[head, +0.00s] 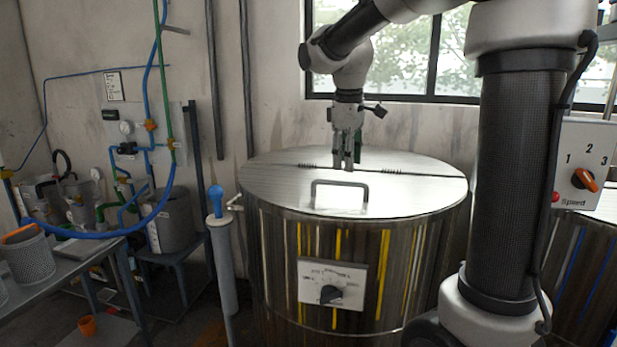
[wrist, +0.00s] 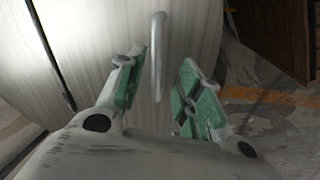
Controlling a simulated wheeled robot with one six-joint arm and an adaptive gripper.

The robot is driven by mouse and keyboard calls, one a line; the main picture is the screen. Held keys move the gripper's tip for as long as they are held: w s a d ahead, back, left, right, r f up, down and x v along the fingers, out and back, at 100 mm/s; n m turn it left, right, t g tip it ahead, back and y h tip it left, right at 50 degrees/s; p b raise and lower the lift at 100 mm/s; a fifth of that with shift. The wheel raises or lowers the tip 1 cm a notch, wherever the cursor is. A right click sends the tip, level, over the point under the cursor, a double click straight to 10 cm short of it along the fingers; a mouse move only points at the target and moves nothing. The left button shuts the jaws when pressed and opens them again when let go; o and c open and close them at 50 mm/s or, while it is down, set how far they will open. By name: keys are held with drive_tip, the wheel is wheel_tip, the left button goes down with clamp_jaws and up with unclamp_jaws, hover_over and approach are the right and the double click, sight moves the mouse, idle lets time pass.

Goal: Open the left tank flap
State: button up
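The left tank (head: 320,265) is a large round metal vessel with yellow and pale paint drips and a dial plate. Its flap (head: 270,190) is the front part of the shiny lid, lying flat and shut, with hinges along a dark seam behind. A grey bar handle (head: 340,184) stands on the flap. My gripper (head: 344,164) points down over the lid, close to the handle. In the wrist view my gripper (wrist: 163,72) is open, with green-padded fingers apart. The handle (wrist: 158,50) shows between and beyond the fingertips, apparently not gripped. The exact height gap cannot be told.
A grey post with a blue top (head: 216,205) stands left of the tank. A bench (head: 75,265) with pots and blue hoses is farther left. A speed switch box (head: 583,165) stands at the right above another tank (head: 580,260). A window (head: 430,60) is behind.

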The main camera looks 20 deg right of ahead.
drive_tip(key=f+n, duration=0.1)
drive_tip(key=w+f+n, duration=0.1)
drive_tip(key=f, duration=0.1)
drive_tip(key=w+f+n, duration=0.1)
drive_tip(key=f, duration=0.1)
drive_tip(key=shift+f, duration=0.25)
idle(0.3)
clamp_jaws()
